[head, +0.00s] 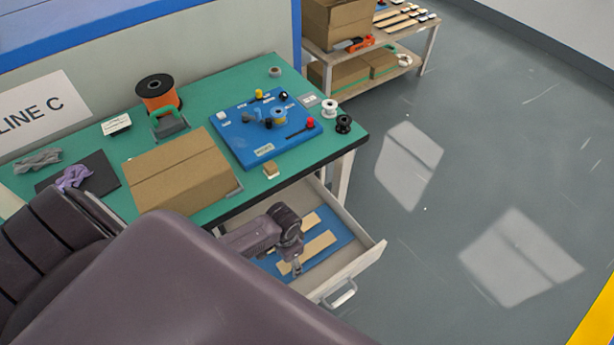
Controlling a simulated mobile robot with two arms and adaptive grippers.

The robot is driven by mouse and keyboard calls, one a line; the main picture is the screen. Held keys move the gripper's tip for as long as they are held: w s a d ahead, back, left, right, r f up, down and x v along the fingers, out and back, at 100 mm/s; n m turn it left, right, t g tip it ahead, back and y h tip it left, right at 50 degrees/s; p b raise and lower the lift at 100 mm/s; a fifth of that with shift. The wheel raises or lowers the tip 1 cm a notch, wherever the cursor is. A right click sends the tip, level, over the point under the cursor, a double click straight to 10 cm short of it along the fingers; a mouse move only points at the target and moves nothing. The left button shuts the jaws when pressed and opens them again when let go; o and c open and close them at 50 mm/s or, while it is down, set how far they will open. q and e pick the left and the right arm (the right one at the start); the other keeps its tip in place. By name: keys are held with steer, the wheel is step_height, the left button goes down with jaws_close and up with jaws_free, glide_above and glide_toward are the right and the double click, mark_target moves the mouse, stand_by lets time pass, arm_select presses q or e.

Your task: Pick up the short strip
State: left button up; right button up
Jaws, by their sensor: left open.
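Tan strips lie on the blue liner (338,232) of an open drawer (368,258) under the green table. One longer strip (321,242) lies in the middle. Another strip (311,220) lies behind it, partly hidden by my left arm. A small tan piece (283,268) shows at the front left, beside the fingers; I cannot tell for certain which one is the short strip. My left gripper (297,270) points down over the front left of the drawer, open. I cannot tell whether its fingers touch a strip. My right gripper is not in view.
The drawer's pale walls and front handle (341,296) surround the gripper closely. Above, the green table (210,105) holds a closed cardboard box (180,170), a blue board (265,150) with small parts, and an orange spool (157,92). The floor at the right is clear.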

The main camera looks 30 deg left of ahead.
arm_select(q)
steer(key=shift+f, duration=0.1)
stand_by(0.3)
steer(key=c, duration=0.9)
steer(key=shift+o, duration=0.2)
steer(key=shift+r, duration=0.2)
